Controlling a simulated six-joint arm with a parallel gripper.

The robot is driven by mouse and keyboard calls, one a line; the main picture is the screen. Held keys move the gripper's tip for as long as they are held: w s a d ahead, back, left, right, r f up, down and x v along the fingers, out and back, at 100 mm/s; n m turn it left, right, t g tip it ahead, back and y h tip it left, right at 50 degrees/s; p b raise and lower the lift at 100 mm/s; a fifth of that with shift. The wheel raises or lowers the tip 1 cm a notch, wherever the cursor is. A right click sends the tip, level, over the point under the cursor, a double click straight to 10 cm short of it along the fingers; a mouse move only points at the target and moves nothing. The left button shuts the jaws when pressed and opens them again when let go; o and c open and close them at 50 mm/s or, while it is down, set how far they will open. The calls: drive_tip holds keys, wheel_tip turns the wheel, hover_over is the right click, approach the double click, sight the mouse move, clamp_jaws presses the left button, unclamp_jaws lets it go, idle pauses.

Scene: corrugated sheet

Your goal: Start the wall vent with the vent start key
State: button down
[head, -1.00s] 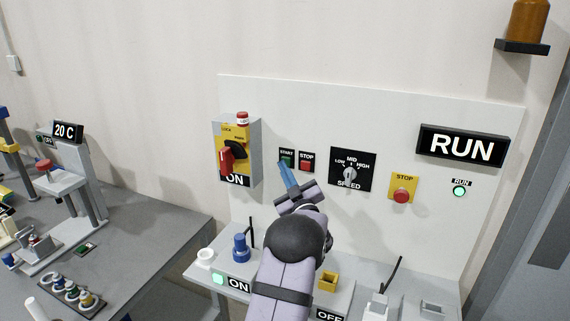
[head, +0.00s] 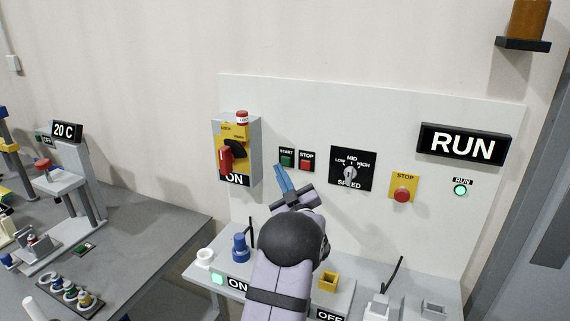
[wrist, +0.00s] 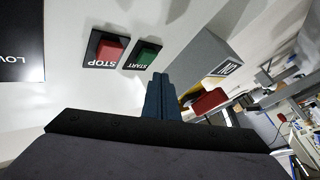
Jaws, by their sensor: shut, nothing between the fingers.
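The green START key (head: 287,161) is on the white wall panel, left of the red STOP key (head: 306,163). In the wrist view the START key (wrist: 148,55) is just beyond my fingertips, beside the STOP key (wrist: 104,50). My gripper (head: 280,172) has blue fingers that are shut and empty. The big display (head: 463,145) reads RUN, and the small RUN lamp (head: 460,190) is lit green.
Left of the keys is a grey switch box (head: 237,150) with a red handle, marked ON. Right are a SPEED dial (head: 352,170) and a red STOP button (head: 402,195) on yellow. Below is a shelf with a blue knob (head: 241,247) and a yellow block (head: 328,281).

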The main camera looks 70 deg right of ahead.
drive_tip(key=shift+a+b, duration=0.4)
drive_tip(key=shift+a, duration=1.45)
drive_tip(key=w+a+f+g+y+p, duration=0.1)
drive_tip(key=w+a+f+y, duration=0.2)
drive_tip(key=w+a, duration=0.35)
drive_tip(key=w+a+f+g+y+p, duration=0.1)
drive_tip(key=w+a+f+g+y, duration=0.2)
drive_tip(key=w, duration=0.6)
drive_tip(key=w+a+f+g+y+p, duration=0.1)
drive_tip(key=w+a+f+y, duration=0.15)
drive_tip(key=a, duration=0.55)
drive_tip(key=w+a+f+y+p, duration=0.1)
drive_tip(key=w+a+f, duration=0.15)
drive_tip(key=a, duration=0.65)
drive_tip(key=s+a+f+n+g+y+p, duration=0.1)
drive_tip(key=s+a+f+g+y, duration=0.1)
drive_tip(key=a, duration=0.6)
drive_tip(key=s+a+f+n+g+y, duration=0.1)
drive_tip(key=s+a+f+g+y, duration=0.15)
drive_tip(key=a, duration=0.55)
drive_tip(key=s+a+f+n+g+y+p, duration=0.1)
drive_tip(key=s+a+g, duration=0.4)
drive_tip(key=s+a, duration=1)
drive_tip(key=shift+s+f+n+y+p, duration=0.2)
drive_tip(key=shift+n+y+p, duration=0.1)
drive_tip(key=shift+n+p, duration=0.15)
